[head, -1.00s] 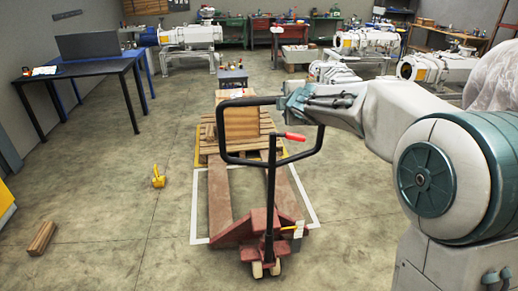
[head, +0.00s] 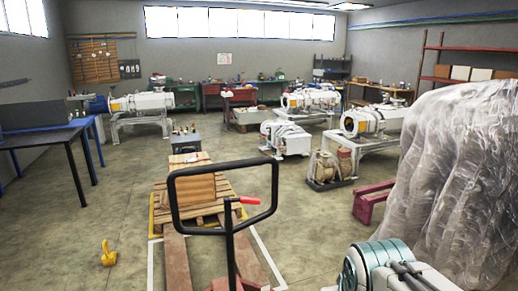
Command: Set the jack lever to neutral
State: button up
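The pallet jack stands in front of me, its forks toward the wooden pallet (head: 211,219). Its black loop handle (head: 172,205) is upright, with a red-tipped jack lever (head: 249,200) on the right side of the shaft inside the loop. The lever points right and looks roughly level. The jack's red body (head: 232,284) is cut off by the bottom edge. Part of my arm shows at the lower right, apart from the handle. My gripper's fingers are not visible.
A yellow object (head: 108,254) lies on the floor at left. A dark table (head: 45,138) stands at far left. A plastic-wrapped bulk (head: 455,180) fills the right side, near my arm. Floor between jack and wrapped bulk is fairly clear.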

aim_at(242, 200)
jog(key=k, duration=0.5)
jog(key=u, duration=0.8)
jog(key=i, duration=1.25)
jog(key=z, duration=0.7)
